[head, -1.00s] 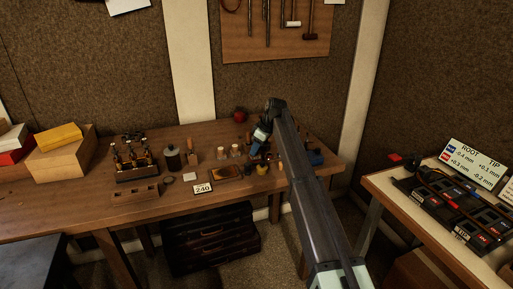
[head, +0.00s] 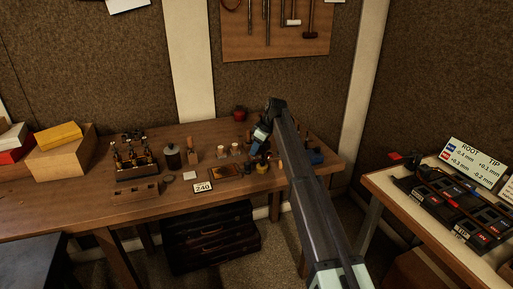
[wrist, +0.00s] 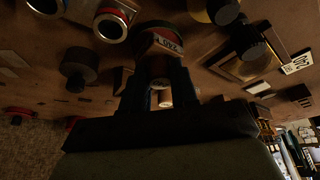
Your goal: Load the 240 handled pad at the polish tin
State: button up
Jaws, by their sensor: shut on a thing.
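My gripper (wrist: 159,90) is shut on the wooden handle of the 240 handled pad (wrist: 160,43), between its two dark fingers. The pad's printed 240 label appears upside down in the wrist view. In the head view my gripper (head: 257,150) is low over the right part of the bench, and the pad cannot be made out clearly there. Round metal-rimmed tins (wrist: 112,22) lie beside the pad at the upper left of the wrist view. I cannot tell which container is the polish tin.
A shallow tray (wrist: 222,70) and a 240 card (wrist: 297,62) are on the wooden bench; the card also shows in the head view (head: 203,187). Small jars (head: 235,149) and a dark canister (head: 172,157) stand close by. The bench's front left is mostly clear.

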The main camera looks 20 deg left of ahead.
jog(key=shift+f, duration=0.35)
dwell(1.1)
jog(key=shift+r, duration=0.1)
jog(key=shift+r, duration=3.45)
